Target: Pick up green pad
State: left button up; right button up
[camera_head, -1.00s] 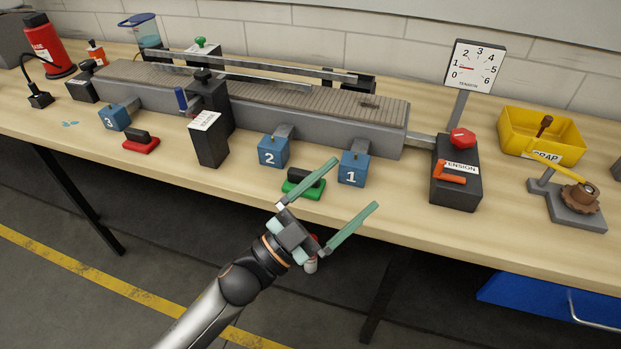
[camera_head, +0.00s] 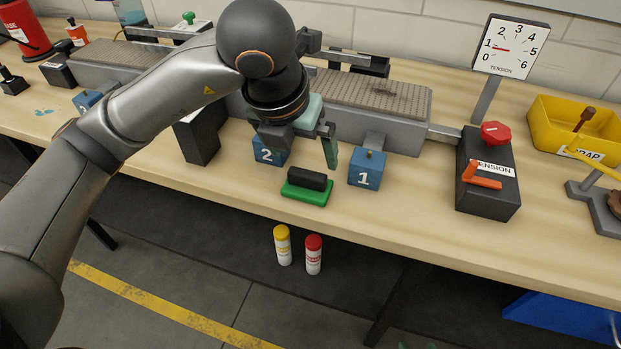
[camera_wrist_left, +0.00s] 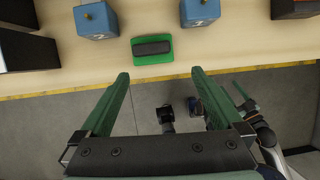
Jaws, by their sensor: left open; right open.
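The green pad (camera_head: 306,192) has a black handle block on top. It lies on the table near the front edge, between and in front of blue blocks 2 and 1. In the left wrist view the green pad (camera_wrist_left: 153,58) is ahead of and between my left fingertips (camera_wrist_left: 160,76), with nothing between them. My left gripper (camera_head: 300,150) is open and appears over the table above and behind the pad; one finger is partly hidden by the wrist. My right gripper (camera_wrist_left: 218,95) is open and low at the right of the left wrist view, away from the pad.
Blue block 2 (camera_head: 270,152) and blue block 1 (camera_head: 367,170) stand close behind the pad. A black tension box (camera_head: 486,190) is to the right, and a black upright box (camera_head: 197,143) to the left. Yellow (camera_head: 283,248) and red (camera_head: 313,256) tubes show below the table edge.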

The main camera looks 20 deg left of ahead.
aim_at(308, 173)
pick_arm(q)
jog(key=shift+y, duration=0.3)
jog(key=x, duration=0.4)
jog(key=a+x, duration=0.1)
jog(key=x, duration=0.1)
jog(key=shift+w+f, duration=0.1)
jog(key=shift+w, duration=0.4)
jog(key=shift+x, duration=2.8)
jog(key=shift+w+d, duration=0.1)
jog(key=c, duration=1)
jog(key=shift+r, duration=0.2)
